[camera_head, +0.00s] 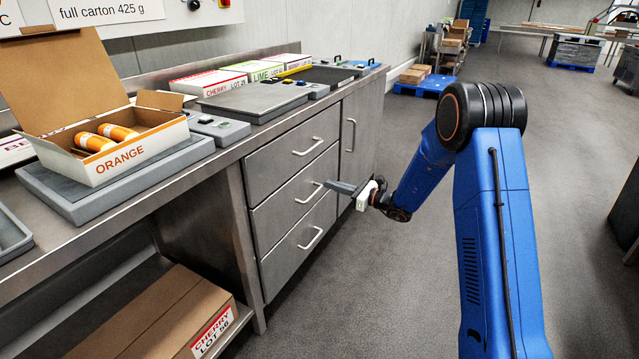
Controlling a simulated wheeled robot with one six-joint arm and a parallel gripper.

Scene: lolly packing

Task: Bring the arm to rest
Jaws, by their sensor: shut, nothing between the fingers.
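My blue arm (492,210) rises at the right of the view and bends at a black elbow joint. Its forearm (424,172) slopes down and to the left. My gripper (328,185) is at its end, shut and empty, pointing left. It is in front of the steel drawers (290,190) in the picture, below the height of the counter top. I cannot tell how far the fingertips are from the drawer handles.
The steel counter (150,205) holds an open ORANGE carton (125,160) with orange tubes on a grey scale (60,195), and closed CHERRY (208,82) and LIME (253,70) cartons. A cardboard box (150,315) sits on the lower shelf. Grey floor (400,290) is clear around the arm.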

